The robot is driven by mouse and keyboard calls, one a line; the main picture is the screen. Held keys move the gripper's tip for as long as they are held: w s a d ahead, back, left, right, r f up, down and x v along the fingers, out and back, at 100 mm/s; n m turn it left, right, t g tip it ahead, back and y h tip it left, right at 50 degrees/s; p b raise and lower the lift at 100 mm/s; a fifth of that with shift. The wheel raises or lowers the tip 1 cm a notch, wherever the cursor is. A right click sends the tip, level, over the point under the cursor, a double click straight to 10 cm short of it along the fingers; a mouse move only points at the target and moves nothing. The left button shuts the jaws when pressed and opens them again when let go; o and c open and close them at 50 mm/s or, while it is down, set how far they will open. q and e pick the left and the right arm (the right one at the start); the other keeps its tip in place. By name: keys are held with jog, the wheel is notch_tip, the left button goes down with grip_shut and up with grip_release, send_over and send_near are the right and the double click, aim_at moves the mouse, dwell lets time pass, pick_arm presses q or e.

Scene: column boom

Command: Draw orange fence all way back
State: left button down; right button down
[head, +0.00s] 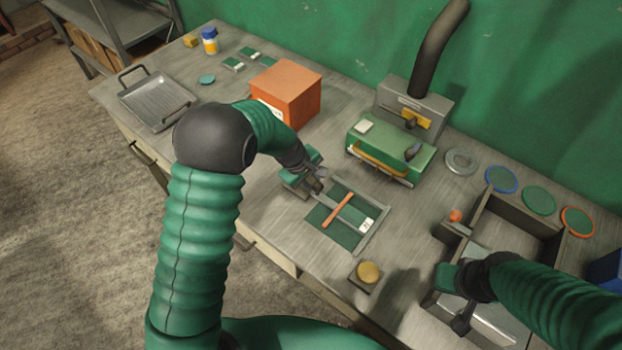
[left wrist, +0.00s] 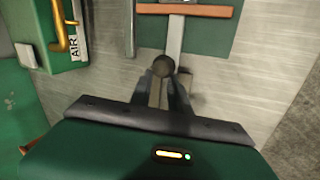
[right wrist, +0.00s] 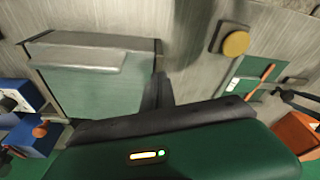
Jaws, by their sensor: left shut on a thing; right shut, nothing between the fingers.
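The orange fence (head: 338,210) is a thin bar lying across a green plate (head: 325,218) in a grey frame. It also shows at the top of the left wrist view (left wrist: 185,10) and in the right wrist view (right wrist: 267,72). A grey rod (left wrist: 175,38) runs from the fence to a dark round knob (left wrist: 163,65). My left gripper (head: 314,184) is shut on this knob, beside the plate's left end. My right gripper (head: 462,322) is shut and empty over the grey bin (head: 500,312) at the right, apart from the fence.
A green box with a yellow handle (head: 380,160) stands behind the plate. An orange box (head: 290,88) stands behind my left arm. A yellow button (head: 368,272) sits in front of the plate. Several coloured rings and discs (head: 540,200) lie along the back right.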

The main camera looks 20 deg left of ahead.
pick_arm(q)
jog(key=shift+s+f, duration=0.3)
dwell(0.5)
jog(key=c, duration=1.3)
grip_release()
jog(key=shift+r, duration=0.1)
jog(key=shift+o, duration=1)
jog(key=shift+r, duration=0.15)
jog(key=v, duration=1.6)
jog(key=shift+r, duration=0.3)
